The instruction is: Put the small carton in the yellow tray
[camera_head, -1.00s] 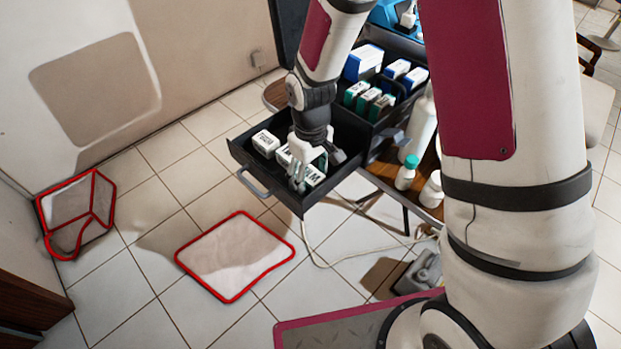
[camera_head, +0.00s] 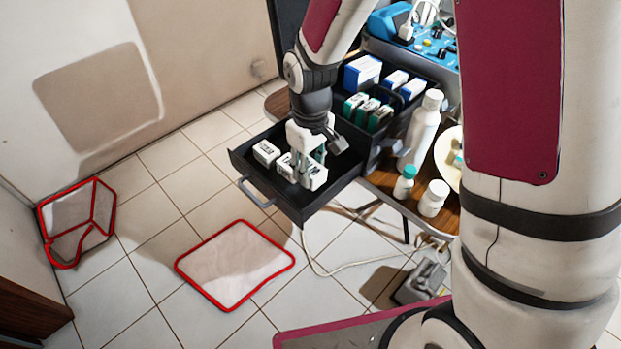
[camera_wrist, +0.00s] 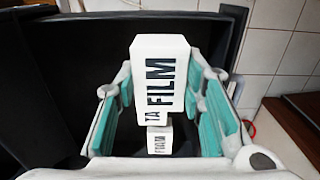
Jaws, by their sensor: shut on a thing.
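My gripper (camera_head: 304,170) is inside the open black drawer (camera_head: 250,178), pointing down. In the wrist view its teal-padded fingers (camera_wrist: 160,110) are shut on a white carton marked FILM (camera_wrist: 165,78). A smaller-looking white FILM carton (camera_wrist: 159,141) shows below the held one. In the head view a white carton (camera_head: 266,152) lies at the drawer's left, and another (camera_head: 315,178) shows beside my fingers. The fingers partly hide the cartons, so I cannot tell there which is held. I see no yellow tray in either view.
Compartments behind the drawer hold blue-and-white boxes (camera_head: 362,71) and green-and-white boxes (camera_head: 380,117). White bottles (camera_head: 423,128) stand on the wooden surface at right. A red-rimmed mat-like piece (camera_head: 235,220) and a red-rimmed bin-like piece (camera_head: 78,222) are on the open tiled floor.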

